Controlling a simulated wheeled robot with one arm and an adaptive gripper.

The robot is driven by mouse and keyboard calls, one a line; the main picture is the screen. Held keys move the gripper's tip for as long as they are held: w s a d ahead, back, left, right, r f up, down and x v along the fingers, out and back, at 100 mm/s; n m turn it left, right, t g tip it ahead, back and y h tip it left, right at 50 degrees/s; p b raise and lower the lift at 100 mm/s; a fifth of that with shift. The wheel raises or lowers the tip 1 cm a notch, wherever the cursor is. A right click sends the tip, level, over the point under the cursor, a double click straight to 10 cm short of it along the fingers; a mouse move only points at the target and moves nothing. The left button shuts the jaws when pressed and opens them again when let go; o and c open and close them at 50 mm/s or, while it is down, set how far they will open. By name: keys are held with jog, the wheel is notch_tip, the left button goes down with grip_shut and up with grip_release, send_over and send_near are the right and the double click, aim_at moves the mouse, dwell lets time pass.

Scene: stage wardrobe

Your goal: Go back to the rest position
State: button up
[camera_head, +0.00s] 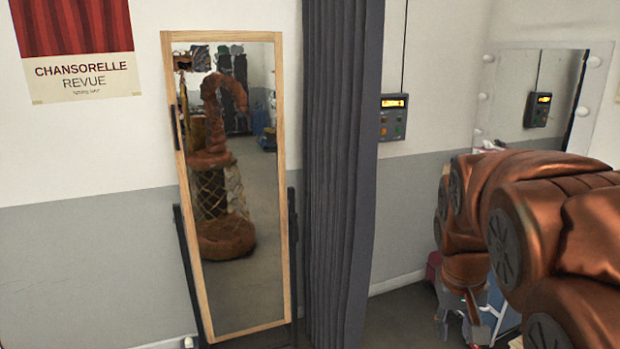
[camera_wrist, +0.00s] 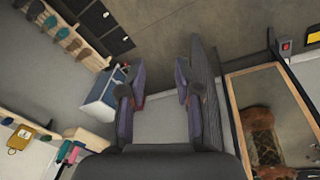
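My gripper (camera_wrist: 160,84) shows in the wrist view with its two dark fingers well apart. The gap between them is empty, with only the pale wall and grey floor behind it. In the head view my copper-coloured arm fills the right side and bends downward. The gripper end is low there and hard to make out against the clutter. The tall wood-framed mirror (camera_head: 282,180) reflects my copper body and arm.
A dark curtain (camera_head: 340,170) hangs right of the mirror, left of my arm. A control box (camera_head: 393,117) and a lit-style vanity mirror (camera_head: 553,90) are on the wall behind. In the wrist view, a blue-and-white box (camera_wrist: 103,95) lies left of the fingers and shelves (camera_wrist: 60,30) stand upper left.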

jog(key=s+a+f+g, duration=0.1)
jog(key=s+a+f, duration=0.1)
jog(key=s, duration=0.5)
jog(key=s+a+f+n+g+y, duration=0.1)
jog(key=s+a+f, duration=0.1)
jog(key=s, duration=0.6)
jog(key=s+a+f+g, duration=0.1)
jog(key=s+a+f, duration=0.2)
jog(key=s, duration=0.5)
jog(key=shift+f+y, duration=0.4)
jog(key=shift+f, duration=0.2)
jog(key=shift+s+a+n, duration=0.1)
jog(key=shift+a+n, duration=0.05)
jog(key=shift+n, duration=0.15)
